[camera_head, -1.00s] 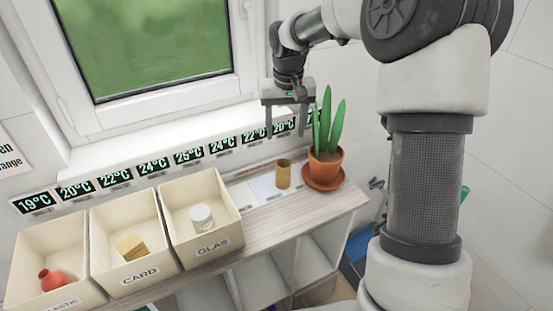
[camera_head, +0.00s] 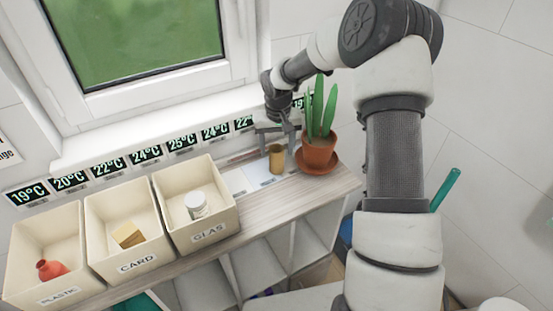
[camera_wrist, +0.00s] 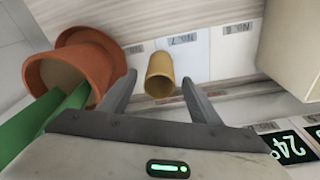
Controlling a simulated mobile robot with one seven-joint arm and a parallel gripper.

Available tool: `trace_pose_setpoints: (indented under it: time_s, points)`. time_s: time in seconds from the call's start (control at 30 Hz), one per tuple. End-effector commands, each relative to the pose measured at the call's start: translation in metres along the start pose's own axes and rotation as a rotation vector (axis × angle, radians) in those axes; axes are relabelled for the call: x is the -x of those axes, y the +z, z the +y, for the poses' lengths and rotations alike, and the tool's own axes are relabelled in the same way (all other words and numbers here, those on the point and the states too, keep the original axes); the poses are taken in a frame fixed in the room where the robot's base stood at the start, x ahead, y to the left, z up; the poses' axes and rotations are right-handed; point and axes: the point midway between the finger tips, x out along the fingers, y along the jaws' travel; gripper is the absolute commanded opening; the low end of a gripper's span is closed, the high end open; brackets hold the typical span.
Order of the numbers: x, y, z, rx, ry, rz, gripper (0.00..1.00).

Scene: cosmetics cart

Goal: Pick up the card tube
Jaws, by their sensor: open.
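The card tube (camera_head: 277,158) is a short tan cylinder standing upright on the shelf top, just left of the potted plant. In the wrist view the tube (camera_wrist: 160,75) shows between and slightly beyond the two fingers. My gripper (camera_head: 276,146) is open and low over the shelf, with its fingers apart near the tube. The wrist view shows the open gripper (camera_wrist: 158,97) holding nothing, with gaps between the tube and the fingers. The CARD bin (camera_head: 107,212) stands on the shelf further left and holds a tan block (camera_head: 127,235).
The potted plant (camera_head: 319,152) stands close beside the tube and my gripper; its pot also shows in the wrist view (camera_wrist: 100,68). The GLAS bin (camera_head: 226,192) holds a white-lidded jar (camera_head: 196,204). The PLASTIC bin (camera_head: 24,250) holds a red item (camera_head: 51,270). The window wall is behind.

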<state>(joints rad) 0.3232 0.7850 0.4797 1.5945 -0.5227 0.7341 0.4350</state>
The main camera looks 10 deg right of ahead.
Motion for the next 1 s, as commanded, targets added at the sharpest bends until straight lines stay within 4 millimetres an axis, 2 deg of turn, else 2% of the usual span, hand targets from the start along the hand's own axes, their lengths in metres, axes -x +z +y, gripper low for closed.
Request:
trace_pose_setpoints:
  time_s: [0.1, 0.2, 0.47, 0.7, 0.73, 1.0]
  points:
    - [-0.018, 0.001, 0.0, 0.0, -0.001, -0.002, 0.57]
    - [-0.027, 0.0, 0.0, -0.001, -0.001, -0.001, 0.57]
    - [-0.029, 0.0, 0.0, -0.001, 0.0, 0.001, 0.57]
    - [-0.029, 0.0, 0.0, 0.0, 0.0, 0.0, 0.17]
    - [-0.029, 0.0, 0.0, 0.0, 0.0, 0.0, 0.15]
    - [-0.026, -0.001, 0.0, 0.0, 0.0, 0.001, 0.14]
